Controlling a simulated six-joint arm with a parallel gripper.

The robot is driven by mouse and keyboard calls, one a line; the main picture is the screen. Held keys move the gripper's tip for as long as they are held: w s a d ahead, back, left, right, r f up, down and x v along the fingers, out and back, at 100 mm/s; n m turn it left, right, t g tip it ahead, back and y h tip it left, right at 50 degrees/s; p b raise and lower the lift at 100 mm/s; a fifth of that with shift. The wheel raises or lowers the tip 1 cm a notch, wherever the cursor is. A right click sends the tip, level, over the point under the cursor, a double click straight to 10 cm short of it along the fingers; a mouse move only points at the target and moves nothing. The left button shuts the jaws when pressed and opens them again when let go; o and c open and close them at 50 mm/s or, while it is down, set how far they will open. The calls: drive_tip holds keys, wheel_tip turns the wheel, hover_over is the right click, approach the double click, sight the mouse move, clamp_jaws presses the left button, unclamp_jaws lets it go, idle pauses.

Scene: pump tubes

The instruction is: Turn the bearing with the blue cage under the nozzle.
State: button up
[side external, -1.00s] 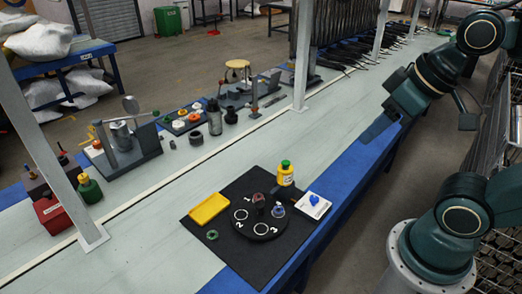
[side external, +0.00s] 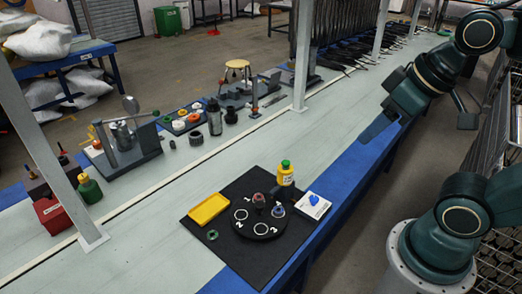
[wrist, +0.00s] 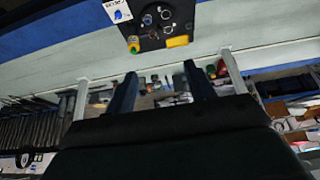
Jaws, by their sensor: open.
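A round black turntable (side external: 246,225) marked 1, 2 and 3 lies on a black mat (side external: 262,270). Near the 1 stands a reddish-brown ringed piece (side external: 259,199). A grey-blue piece (side external: 279,210) stands at the turntable's right side. White circles mark the spots by 2 and 3. Which piece is the blue-cage bearing is too small to tell for sure, and I cannot make out a nozzle. My gripper (side external: 376,130) is up and right of the mat, apart from everything. In the wrist view my gripper (wrist: 160,85) has its fingers spread and empty; the turntable (wrist: 152,30) shows beyond them.
Around the turntable are a yellow bottle with a green cap (side external: 285,176), a white card with a blue mark (side external: 312,206), a yellow tray (side external: 208,209) and a green ring (side external: 212,235). A white post (side external: 60,165) rises at the left. The bench right of the mat is clear.

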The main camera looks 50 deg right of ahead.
drive_tip(key=w+f+n+g, duration=0.1)
drive_tip(key=w+n+g, duration=0.1)
drive_tip(key=w, duration=0.7)
drive_tip(key=n+g, duration=0.4)
drive_tip(key=n, duration=0.3)
hover_over(260, 204)
wheel_tip(260, 204, down, 28)
drive_tip(key=r, duration=0.1)
drive_tip(key=shift+w+f, duration=0.1)
drive_tip(key=shift+f, duration=0.15)
drive_tip(key=shift+f, duration=0.1)
drive_tip(key=shift+f, duration=6.8)
